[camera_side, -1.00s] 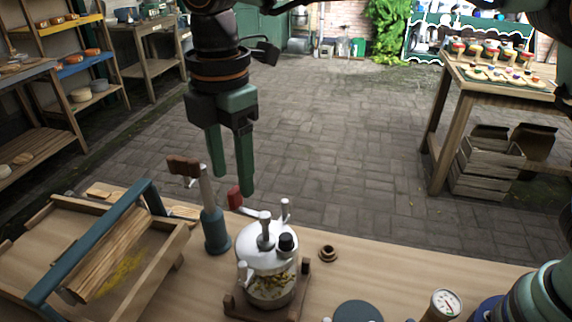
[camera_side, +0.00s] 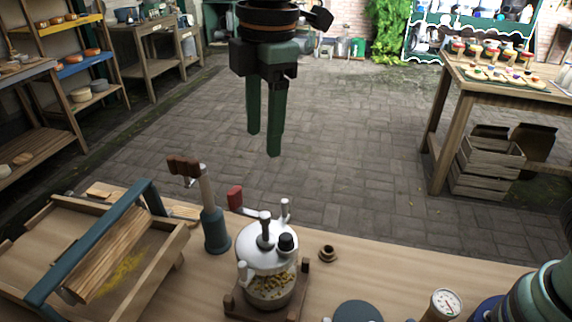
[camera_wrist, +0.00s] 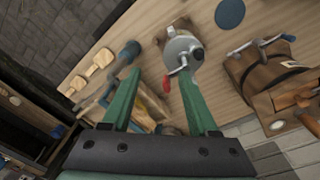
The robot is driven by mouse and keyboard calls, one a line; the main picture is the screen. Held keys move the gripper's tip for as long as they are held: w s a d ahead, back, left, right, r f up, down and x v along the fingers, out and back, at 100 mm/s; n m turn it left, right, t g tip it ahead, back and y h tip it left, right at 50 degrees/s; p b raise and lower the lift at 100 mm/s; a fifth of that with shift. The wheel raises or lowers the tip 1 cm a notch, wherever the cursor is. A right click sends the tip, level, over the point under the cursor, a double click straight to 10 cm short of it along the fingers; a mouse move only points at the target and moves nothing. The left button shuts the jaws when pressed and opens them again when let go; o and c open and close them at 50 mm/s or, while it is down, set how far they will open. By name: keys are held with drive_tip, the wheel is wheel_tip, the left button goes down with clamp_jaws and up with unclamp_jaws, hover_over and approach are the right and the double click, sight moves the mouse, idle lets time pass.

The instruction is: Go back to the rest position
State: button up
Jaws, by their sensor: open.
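My gripper (camera_side: 264,142) hangs in the air above the bench, pointing down, with its green fingers apart and nothing between them. In the wrist view, my gripper (camera_wrist: 160,82) also shows open and empty. Below it in the side view, a churn (camera_side: 262,258) with a white lid and a clear lower part stands on a wooden base. Its crank has a red handle (camera_side: 235,198). The churn's lid (camera_wrist: 182,46) and the red handle (camera_wrist: 166,84) show in the wrist view beyond the fingertips. The gripper touches nothing.
A wooden tray (camera_side: 172,262) with a blue bar lies at left on the bench (camera_side: 385,262). A blue-grey tool (camera_side: 216,230) with a wooden handle stands upright beside the churn. A small brown ring (camera_side: 328,252) and a dial gauge (camera_side: 445,302) are at right. The air around my gripper is clear.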

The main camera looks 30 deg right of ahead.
drive_tip(key=s+d+m+t, duration=0.3)
drive_tip(key=d+m, duration=0.7)
drive_tip(key=d, duration=0.7)
drive_tip(key=s+d+f+m+t, duration=0.1)
drive_tip(key=s+d+f+m, duration=0.3)
drive_tip(key=d+m, duration=0.4)
drive_tip(key=shift+s+d+f+t+h, duration=0.3)
drive_tip(key=shift+s+d+f+t, duration=0.1)
drive_tip(key=shift+s+d, duration=0.55)
